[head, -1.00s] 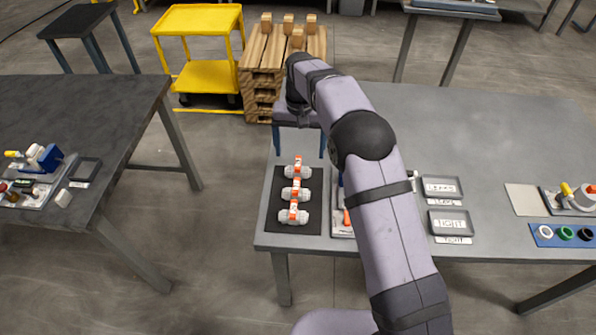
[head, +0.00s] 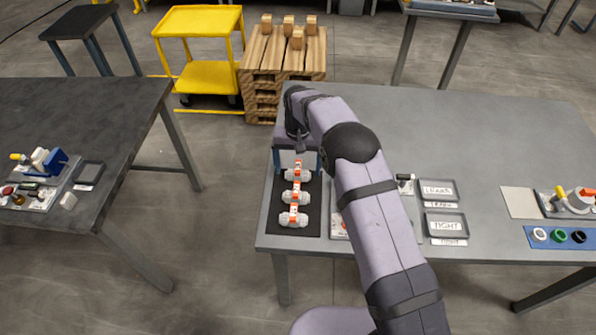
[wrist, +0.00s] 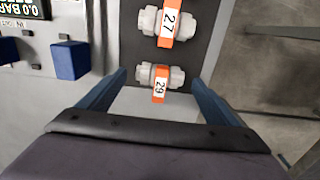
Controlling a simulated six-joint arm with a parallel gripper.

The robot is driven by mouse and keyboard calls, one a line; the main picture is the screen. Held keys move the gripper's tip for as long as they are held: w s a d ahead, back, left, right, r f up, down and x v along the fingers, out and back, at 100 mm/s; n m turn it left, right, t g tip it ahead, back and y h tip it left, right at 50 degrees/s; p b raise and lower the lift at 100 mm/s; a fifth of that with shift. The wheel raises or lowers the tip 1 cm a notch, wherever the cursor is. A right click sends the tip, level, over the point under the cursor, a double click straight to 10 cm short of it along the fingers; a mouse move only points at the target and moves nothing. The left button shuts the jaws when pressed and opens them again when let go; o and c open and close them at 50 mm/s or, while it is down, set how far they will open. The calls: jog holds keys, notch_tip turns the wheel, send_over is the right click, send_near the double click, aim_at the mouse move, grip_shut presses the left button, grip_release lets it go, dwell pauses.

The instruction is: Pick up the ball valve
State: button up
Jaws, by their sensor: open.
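Three white ball valves with orange handles stand in a row on a black mat (head: 312,228): a near valve (head: 293,219), a middle valve (head: 295,197) and a far valve (head: 297,175). In the wrist view, the valve tagged 29 (wrist: 160,76) lies between and just beyond the blue fingertips, and the valve tagged 27 (wrist: 168,22) is further off. My gripper (head: 298,160) is open and empty above the far end of the mat. It also shows in the wrist view (wrist: 160,80), with a finger on each side. The third valve is out of the wrist view.
A panel with a pressure display (wrist: 18,14) and a blue block (wrist: 68,60) stands beside the mat. Trays labelled LEAKS (head: 438,191) and TIGHT (head: 446,226) lie to the right, beyond my arm. The table's back right (head: 480,125) is clear.

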aim_at(299, 166)
jog(key=shift+f, duration=0.3)
jog(key=shift+c, duration=0.6)
jog(key=c, duration=1.1)
jog(key=shift+r, duration=0.1)
notch_tip(299, 166, up, 10)
jog(key=b, duration=0.2)
jog(key=shift+b, duration=0.3)
jog(key=shift+d, duration=0.15)
